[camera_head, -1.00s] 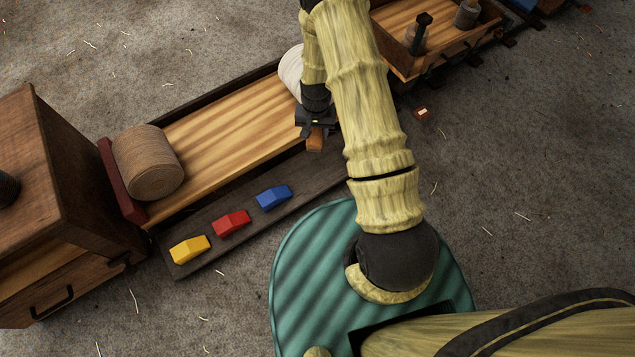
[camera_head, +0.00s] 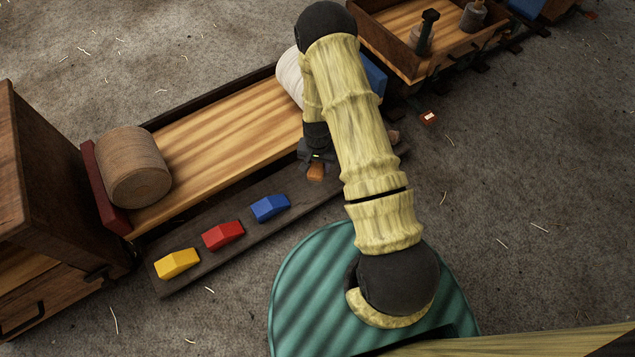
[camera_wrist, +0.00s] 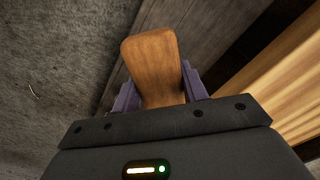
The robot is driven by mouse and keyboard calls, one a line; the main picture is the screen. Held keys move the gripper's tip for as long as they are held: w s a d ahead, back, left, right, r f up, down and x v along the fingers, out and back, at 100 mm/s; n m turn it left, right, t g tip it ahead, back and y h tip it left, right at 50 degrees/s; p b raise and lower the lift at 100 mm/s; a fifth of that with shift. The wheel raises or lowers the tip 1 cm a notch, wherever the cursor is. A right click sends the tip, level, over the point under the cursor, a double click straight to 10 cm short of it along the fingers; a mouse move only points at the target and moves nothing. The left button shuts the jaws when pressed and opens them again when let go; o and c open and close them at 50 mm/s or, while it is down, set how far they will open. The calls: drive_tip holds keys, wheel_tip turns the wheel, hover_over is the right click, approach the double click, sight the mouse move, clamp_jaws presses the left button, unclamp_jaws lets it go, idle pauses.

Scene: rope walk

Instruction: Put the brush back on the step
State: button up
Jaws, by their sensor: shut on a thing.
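The brush (camera_head: 316,172) shows as a small brown wooden piece in my gripper (camera_head: 316,161). In the wrist view its brown wooden part (camera_wrist: 152,62) sticks out between the two purple fingers of my gripper (camera_wrist: 158,96), which is shut on it. Its bristles are not visible. The step (camera_head: 240,238) is a long dark board along the near side of the wagon. My gripper and the brush are over the step, right of the blue block. I cannot tell whether the brush touches the board. The step also shows beneath the brush in the wrist view (camera_wrist: 195,20).
A yellow block (camera_head: 177,263), a red block (camera_head: 223,236) and a blue block (camera_head: 270,208) sit on the step. The wagon bed (camera_head: 215,150) holds a tan spool (camera_head: 133,167) and a white spool (camera_head: 290,76). A wooden cabinet (camera_head: 40,190) stands left.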

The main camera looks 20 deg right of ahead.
wheel_tip(320, 180, down, 6)
drive_tip(key=b, duration=0.3)
drive_tip(key=shift+r, duration=0.2)
drive_tip(key=shift+f+b, duration=1.3)
drive_tip(key=shift+f, duration=0.55)
drive_tip(key=shift+f, duration=0.2)
drive_tip(key=o, duration=1.1)
drive_tip(key=shift+o, duration=0.2)
drive_tip(key=shift+r, duration=0.1)
wheel_tip(320, 180, up, 11)
drive_tip(key=p, duration=0.7)
drive_tip(key=shift+r+p, duration=0.15)
drive_tip(key=shift+p, duration=0.2)
drive_tip(key=shift+r, duration=0.45)
